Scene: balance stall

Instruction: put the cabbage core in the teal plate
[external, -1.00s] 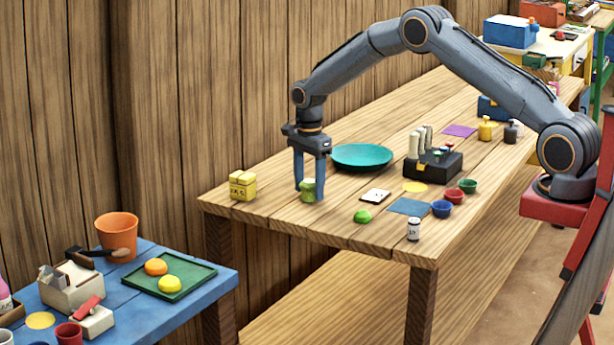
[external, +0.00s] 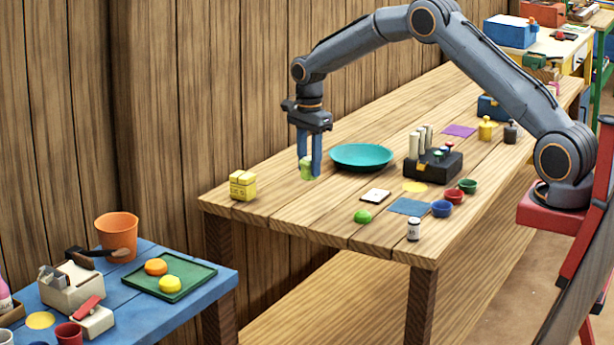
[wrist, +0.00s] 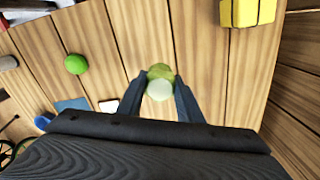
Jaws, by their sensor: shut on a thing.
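The cabbage core (external: 307,169) is pale green with a whitish end. My gripper (external: 310,172) is shut on it and holds it above the wooden table, left of the teal plate. In the wrist view the cabbage core (wrist: 160,83) sits between the two fingertips of my gripper (wrist: 160,100), its pale end towards the camera. The teal plate (external: 362,155) is a round shallow dish on the table, to the right of my gripper, and looks empty. The plate is not in the wrist view.
A yellow block (external: 242,186) stands at the table's left end. A white card (external: 376,195), a green dome (external: 363,217), a blue square (external: 409,206) and a black holder (external: 434,163) with upright pieces lie to the right.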

